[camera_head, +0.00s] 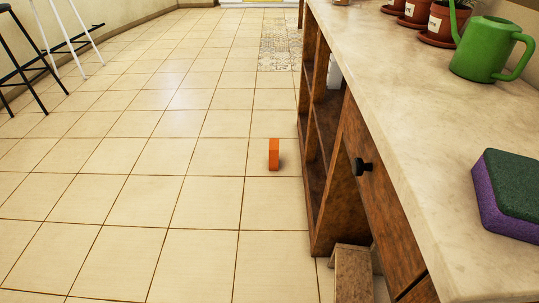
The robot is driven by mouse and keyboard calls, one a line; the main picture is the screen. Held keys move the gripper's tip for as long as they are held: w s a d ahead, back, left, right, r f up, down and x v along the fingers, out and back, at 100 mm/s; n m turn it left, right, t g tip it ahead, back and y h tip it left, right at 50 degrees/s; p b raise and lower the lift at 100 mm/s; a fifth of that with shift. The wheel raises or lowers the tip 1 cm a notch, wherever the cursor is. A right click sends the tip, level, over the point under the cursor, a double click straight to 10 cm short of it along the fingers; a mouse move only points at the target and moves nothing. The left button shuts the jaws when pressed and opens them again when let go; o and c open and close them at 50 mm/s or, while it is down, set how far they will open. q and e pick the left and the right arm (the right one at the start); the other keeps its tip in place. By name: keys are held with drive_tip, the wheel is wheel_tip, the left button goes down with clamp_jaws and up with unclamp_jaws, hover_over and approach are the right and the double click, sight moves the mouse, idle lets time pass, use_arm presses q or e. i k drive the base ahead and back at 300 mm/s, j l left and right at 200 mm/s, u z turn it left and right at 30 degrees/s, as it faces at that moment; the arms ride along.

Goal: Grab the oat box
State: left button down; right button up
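A small upright orange box (274,154) stands on the tiled floor, just left of the wooden shelving. It is too small to read any label, so I cannot tell whether it is the oat box. Neither of my grippers shows in the head view.
Wooden open shelving (318,130) with a pale countertop (420,130) fills the right side. On the counter are a green watering can (483,50), potted plants (440,22) and a purple and green sponge (508,195). Stools (35,50) stand far left. The tiled floor (130,190) between is clear.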

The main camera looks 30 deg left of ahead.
sight(274, 143)
drive_tip(key=j, duration=0.8)
drive_tip(key=i+j, duration=0.1)
drive_tip(key=j, duration=0.7)
